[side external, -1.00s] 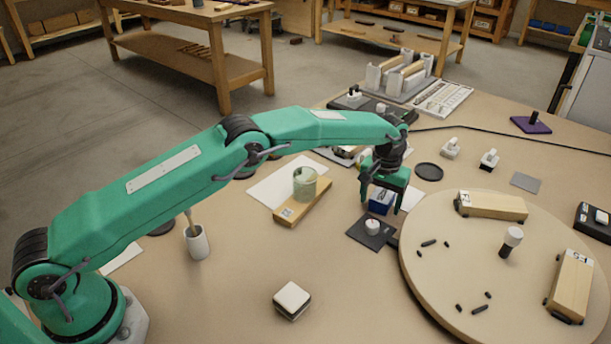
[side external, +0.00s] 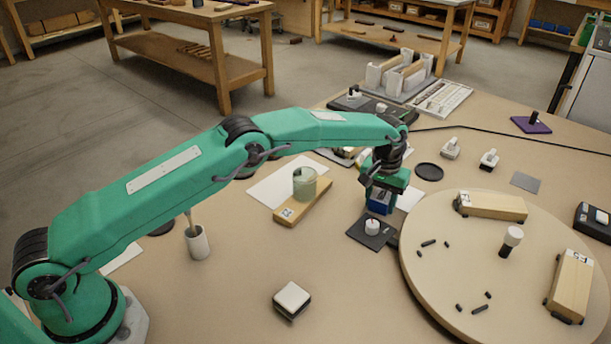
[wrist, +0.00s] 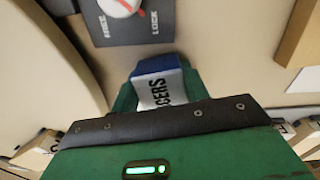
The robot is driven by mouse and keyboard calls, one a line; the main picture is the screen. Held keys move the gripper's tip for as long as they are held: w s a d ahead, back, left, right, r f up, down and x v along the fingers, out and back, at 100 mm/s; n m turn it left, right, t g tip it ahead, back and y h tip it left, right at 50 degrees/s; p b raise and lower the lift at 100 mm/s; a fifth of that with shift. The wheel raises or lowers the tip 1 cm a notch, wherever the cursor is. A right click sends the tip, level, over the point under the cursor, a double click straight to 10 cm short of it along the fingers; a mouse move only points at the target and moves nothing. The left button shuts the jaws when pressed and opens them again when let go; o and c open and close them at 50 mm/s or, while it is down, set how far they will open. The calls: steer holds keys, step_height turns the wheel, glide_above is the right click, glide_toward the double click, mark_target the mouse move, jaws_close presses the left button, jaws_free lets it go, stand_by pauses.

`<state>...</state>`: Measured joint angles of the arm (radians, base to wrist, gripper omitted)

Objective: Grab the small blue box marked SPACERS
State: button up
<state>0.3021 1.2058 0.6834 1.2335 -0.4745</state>
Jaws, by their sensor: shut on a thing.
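The small blue box (side external: 380,202) stands on the bench in the side view, behind a dark plate with a white knob. In the wrist view the blue box (wrist: 156,65) shows a white label, on which the letters "CERS" can be read; the rest is hidden. My gripper (side external: 382,196) is over the box, pointing down, with its green fingers shut on the box's sides. In the wrist view my gripper (wrist: 158,85) has a green finger on each side of the box. I cannot tell whether the box is off the bench.
The dark plate (side external: 356,233) with a white knob (side external: 372,227) is just in front of the box. A round wooden board (side external: 450,285) with wooden blocks is to the right. A wooden strip (side external: 290,214) bearing a green cup (side external: 304,181) is to the left.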

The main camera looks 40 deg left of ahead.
mark_target(382, 196)
steer(key=shift+r, duration=0.1)
steer(key=shift+r, duration=0.8)
step_height(382, 196, up, 3)
steer(key=shift+d+f, duration=0.1)
steer(key=shift+f, duration=0.1)
steer(key=s+d+r, duration=0.6)
steer(key=s+d, duration=0.1)
steer(key=s, duration=0.1)
steer(key=shift+s+d+r, duration=0.3)
steer(key=shift+s+r, duration=0.05)
steer(key=shift+a, duration=0.15)
